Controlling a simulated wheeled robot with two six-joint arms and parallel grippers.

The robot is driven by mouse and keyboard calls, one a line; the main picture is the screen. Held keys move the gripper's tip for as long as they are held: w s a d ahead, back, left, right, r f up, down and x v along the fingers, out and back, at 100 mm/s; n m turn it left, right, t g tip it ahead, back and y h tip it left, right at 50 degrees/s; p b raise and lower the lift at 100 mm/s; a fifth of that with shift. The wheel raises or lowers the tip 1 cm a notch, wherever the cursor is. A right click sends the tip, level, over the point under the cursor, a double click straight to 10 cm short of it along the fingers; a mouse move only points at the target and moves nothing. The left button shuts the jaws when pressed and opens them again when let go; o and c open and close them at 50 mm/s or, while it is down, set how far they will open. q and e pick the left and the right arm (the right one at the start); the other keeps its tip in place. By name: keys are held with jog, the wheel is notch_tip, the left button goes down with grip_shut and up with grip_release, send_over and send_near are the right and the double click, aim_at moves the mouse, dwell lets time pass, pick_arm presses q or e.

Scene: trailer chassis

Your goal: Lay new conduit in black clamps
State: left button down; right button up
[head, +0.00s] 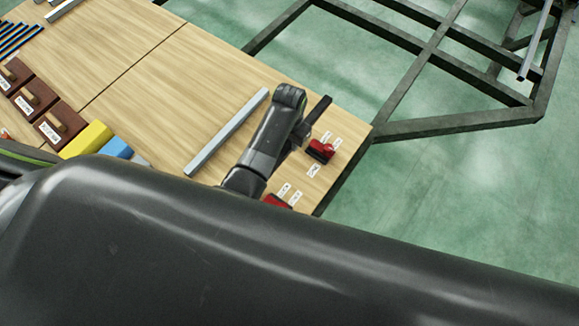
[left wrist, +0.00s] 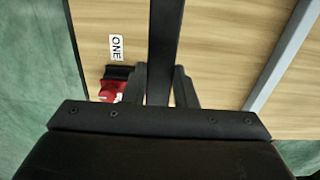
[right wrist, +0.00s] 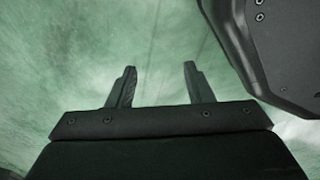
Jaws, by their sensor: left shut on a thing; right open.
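My left gripper (head: 303,134) is over the right end of the wooden table. It is shut on a long dark bar, perhaps the conduit (left wrist: 166,40), which runs between its fingers and also shows in the head view (head: 319,109). A red and black clamp-like piece (head: 320,150) lies on the table beside the gripper; in the left wrist view it (left wrist: 112,86) is left of the fingers near a label reading ONE. A second red piece (head: 276,201) is partly hidden by my arm. My right gripper (right wrist: 158,72) is open and empty over green floor.
A grey bar (head: 228,132) lies across the table (head: 170,80) left of my left gripper. Brown labelled blocks (head: 60,124), a yellow block (head: 87,140) and a blue one (head: 116,147) stand at the left. A dark metal frame (head: 440,128) lies beyond the table's right edge.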

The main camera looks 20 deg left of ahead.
pick_arm(q)
notch_tip(320, 180, down, 6)
jog(key=shift+f+b, duration=0.2)
jog(key=shift+b, duration=0.85)
notch_tip(320, 180, down, 4)
jog(key=shift+r+b, duration=0.15)
jog(key=shift+b, duration=0.55)
pick_arm(e)
jog(key=shift+w+f, duration=0.4)
jog(key=shift+w, duration=0.2)
jog(key=shift+w+f, duration=0.35)
jog(key=shift+w, duration=0.2)
pick_arm(q)
jog(key=shift+f, duration=0.25)
pick_arm(e)
jog(key=shift+w, duration=0.1)
pick_arm(q)
jog(key=c, duration=1.2)
grip_release()
jog(key=shift+o, duration=0.2)
pick_arm(e)
jog(key=shift+w, duration=0.1)
jog(key=shift+r, duration=0.1)
